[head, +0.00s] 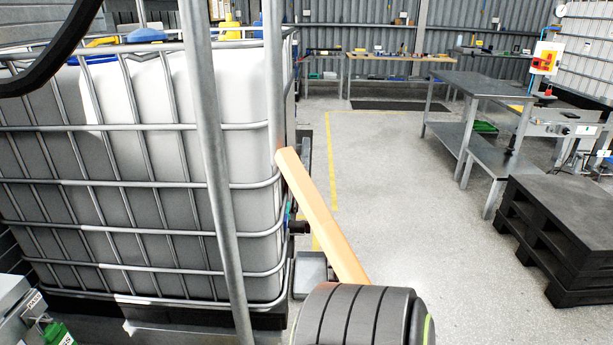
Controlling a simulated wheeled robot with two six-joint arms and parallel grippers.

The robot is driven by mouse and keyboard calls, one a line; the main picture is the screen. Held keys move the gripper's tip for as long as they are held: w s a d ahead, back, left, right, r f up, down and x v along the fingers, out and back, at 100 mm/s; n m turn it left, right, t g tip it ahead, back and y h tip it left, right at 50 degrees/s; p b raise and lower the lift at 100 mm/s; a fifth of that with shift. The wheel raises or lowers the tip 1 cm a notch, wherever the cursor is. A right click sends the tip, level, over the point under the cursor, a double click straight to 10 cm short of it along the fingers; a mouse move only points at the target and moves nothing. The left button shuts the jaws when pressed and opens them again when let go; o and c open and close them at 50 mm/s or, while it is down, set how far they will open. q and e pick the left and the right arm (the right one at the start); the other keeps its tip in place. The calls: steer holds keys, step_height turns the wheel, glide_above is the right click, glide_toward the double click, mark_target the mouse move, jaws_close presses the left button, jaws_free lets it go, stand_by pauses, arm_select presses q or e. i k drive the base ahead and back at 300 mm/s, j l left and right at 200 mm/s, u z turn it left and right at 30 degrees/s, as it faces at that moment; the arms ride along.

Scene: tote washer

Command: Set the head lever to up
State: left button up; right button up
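I cannot make out a head lever in the head view. A large white tote (245,88) in a grey wire cage fills the left half. A slanted grey metal post (211,150) stands in front of it. Neither gripper shows. A tan bar (322,218) runs from the tote's right edge down to a dark ribbed cylinder with a green edge at the bottom centre; I cannot tell what the bar belongs to. A thick black curved band (50,62) crosses the top left corner.
Black stacked pallets (561,232) stand at the right. A grey metal workbench (485,86) is behind them, and a wooden-topped bench (385,58) stands at the back wall. The grey floor between tote and pallets is clear, with a yellow line (331,165).

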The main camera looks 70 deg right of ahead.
mark_target(347, 269)
steer(key=z, duration=0.5)
steer(key=l+z, duration=0.15)
steer(key=z, duration=0.35)
steer(key=l+z, duration=0.15)
steer(key=z, duration=0.35)
steer(key=l+z, duration=0.1)
steer(key=z, duration=0.4)
